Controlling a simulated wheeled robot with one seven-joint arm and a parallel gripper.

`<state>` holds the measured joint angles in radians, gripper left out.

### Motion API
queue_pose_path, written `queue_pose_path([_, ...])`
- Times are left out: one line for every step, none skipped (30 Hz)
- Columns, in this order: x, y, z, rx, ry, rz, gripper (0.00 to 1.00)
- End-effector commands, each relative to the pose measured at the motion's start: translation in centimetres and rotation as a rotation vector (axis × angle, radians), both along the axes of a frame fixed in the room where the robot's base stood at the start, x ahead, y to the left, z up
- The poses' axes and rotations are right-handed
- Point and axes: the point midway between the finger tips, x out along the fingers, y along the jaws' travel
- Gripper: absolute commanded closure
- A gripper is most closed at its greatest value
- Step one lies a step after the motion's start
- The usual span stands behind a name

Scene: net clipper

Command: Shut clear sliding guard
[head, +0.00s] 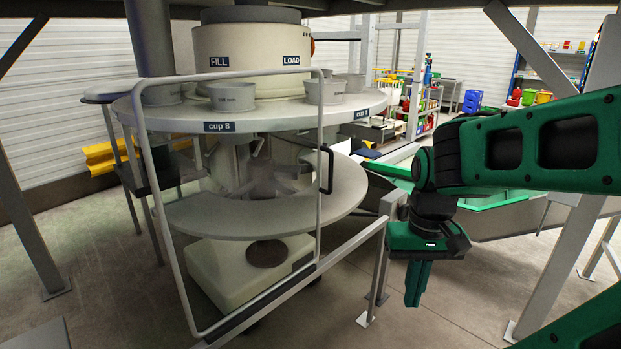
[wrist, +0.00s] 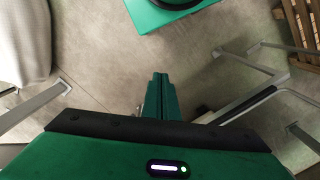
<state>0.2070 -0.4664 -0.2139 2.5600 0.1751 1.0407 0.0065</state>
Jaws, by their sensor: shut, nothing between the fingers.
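The clear sliding guard (head: 321,110) is an upright see-through panel in a grey tube frame. It stands in front of the left and middle of the round machine, above a low rail (head: 345,250). The right part of the machine and of the rail is not covered by it. A black bar handle (head: 329,171) sits on the guard's right edge. My gripper (head: 418,298) points down to the right of the guard, clear of the handle and holding nothing. Its fingers are together in the wrist view (wrist: 158,92).
The machine's round table (head: 285,112) carries several grey cups. A grey post (head: 382,260) ends the rail, close to the left of my gripper. A green-edged chute (head: 500,201) lies behind my arm. The floor below my gripper looks clear.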

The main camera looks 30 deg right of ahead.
Motion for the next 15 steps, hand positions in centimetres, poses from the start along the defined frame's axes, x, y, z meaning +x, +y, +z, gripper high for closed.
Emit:
queue_pose_path([0.0, 0.0, 0.0, 0.0, 0.0, 0.0, 1.0])
queue_pose_path([0.0, 0.0, 0.0, 0.0, 0.0, 0.0, 1.0])
queue_pose_path([0.0, 0.0, 0.0, 0.0, 0.0, 0.0, 1.0])
queue_pose_path([0.0, 0.0, 0.0, 0.0, 0.0, 0.0, 1.0])
queue_pose_path([0.0, 0.0, 0.0, 0.0, 0.0, 0.0, 1.0])
queue_pose_path([0.0, 0.0, 0.0, 0.0, 0.0, 0.0, 1.0])
queue_pose_path([0.0, 0.0, 0.0, 0.0, 0.0, 0.0, 1.0])
queue_pose_path([0.1, 0.0, 0.0, -0.002, -0.001, 0.001, 1.0])
queue_pose_path([-0.6, -0.2, 0.7, -0.01, -0.014, 0.009, 1.0])
queue_pose_path([-0.3, -0.4, 1.0, -0.02, -0.02, 0.014, 1.0])
queue_pose_path([0.3, -0.6, 1.4, -0.036, -0.025, 0.025, 1.0])
queue_pose_path([1.6, -1.1, 2.0, -0.065, -0.033, 0.046, 1.0])
queue_pose_path([2.9, -1.4, 2.6, -0.093, -0.042, 0.066, 1.0])
queue_pose_path([4.5, -1.7, 3.4, -0.124, -0.052, 0.09, 1.0])
queue_pose_path([7.0, -2.0, 4.5, -0.172, -0.07, 0.129, 1.0])
